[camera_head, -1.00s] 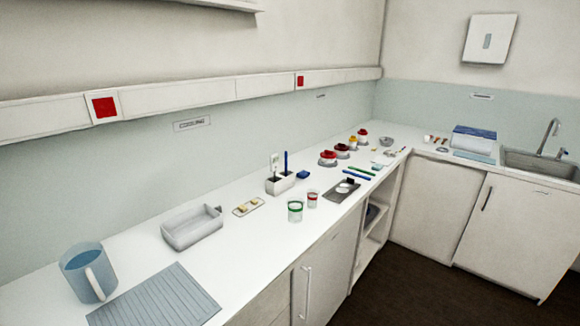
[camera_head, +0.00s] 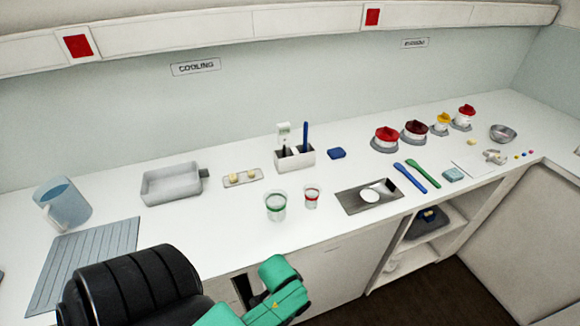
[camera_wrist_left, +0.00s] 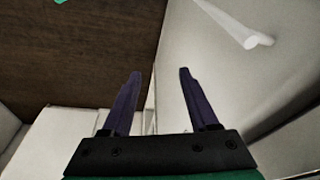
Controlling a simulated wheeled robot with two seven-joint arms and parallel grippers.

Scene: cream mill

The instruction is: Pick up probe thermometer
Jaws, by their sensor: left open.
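The probe thermometer (camera_head: 283,132), a white device with a small display, stands upright in a white holder box (camera_head: 296,160) near the wall in the head view. A dark blue upright tool (camera_head: 305,136) stands in the same holder, to its right. The thermometer's lower part is hidden in the box. My left gripper (camera_wrist_left: 160,74) is open and empty in the left wrist view, over the floor and beside a pale cabinet front. In the head view my left arm is at the bottom, below the counter edge and well away from the thermometer. My right gripper is out of view.
Green-banded (camera_head: 275,206) and red-banded (camera_head: 311,197) cups stand in front of the holder. A dark plate (camera_head: 352,206) lies front right. A cabinet handle (camera_wrist_left: 258,41) shows near my left gripper.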

